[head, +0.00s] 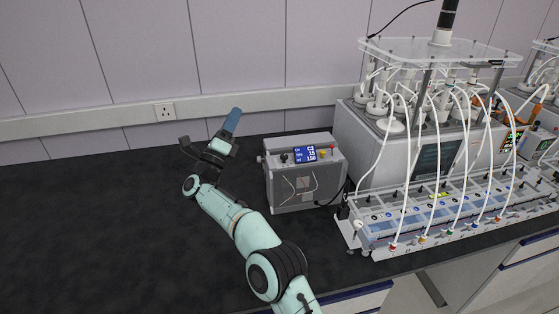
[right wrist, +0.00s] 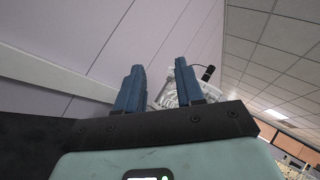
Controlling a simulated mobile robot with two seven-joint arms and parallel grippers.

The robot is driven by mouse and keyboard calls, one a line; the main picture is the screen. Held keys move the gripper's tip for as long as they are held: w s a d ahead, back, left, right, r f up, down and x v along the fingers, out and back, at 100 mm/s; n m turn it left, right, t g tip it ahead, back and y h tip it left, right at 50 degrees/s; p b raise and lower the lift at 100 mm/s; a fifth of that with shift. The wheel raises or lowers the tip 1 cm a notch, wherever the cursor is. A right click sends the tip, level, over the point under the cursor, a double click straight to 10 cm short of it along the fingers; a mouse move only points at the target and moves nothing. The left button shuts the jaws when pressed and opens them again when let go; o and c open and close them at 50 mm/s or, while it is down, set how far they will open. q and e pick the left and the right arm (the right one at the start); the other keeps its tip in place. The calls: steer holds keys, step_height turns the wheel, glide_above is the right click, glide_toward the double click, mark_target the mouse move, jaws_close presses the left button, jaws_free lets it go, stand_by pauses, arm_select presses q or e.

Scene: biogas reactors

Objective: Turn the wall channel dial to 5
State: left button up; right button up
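A grey control box (head: 305,182) stands on the dark bench, left of the reactor unit. Its sloped top has a blue lit display (head: 305,155) with several lines of white digits, too small to read surely. My left gripper is out of view.
The reactor unit (head: 428,158) with white tubes and a clear top plate stands right of the box. A tubing rack (head: 378,250) lies before it. A wall socket (head: 165,111) is behind my gripper. The bench (head: 90,240) is clear on the left.

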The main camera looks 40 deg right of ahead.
steer(key=w+a+r+n+t+y, duration=0.1)
steer(key=a+r+n+t+y, duration=0.2)
steer(key=n+t, duration=0.55)
steer(key=w+r+n+t+y, duration=0.1)
steer(key=r+n+t+y, duration=0.35)
steer(key=n, duration=0.65)
steer(key=m+g+y, duration=0.9)
steer(key=m+y, duration=0.1)
steer(key=m, duration=1.1)
glide_toward(285, 157)
steer(key=x, duration=0.8)
steer(key=shift+w, duration=0.2)
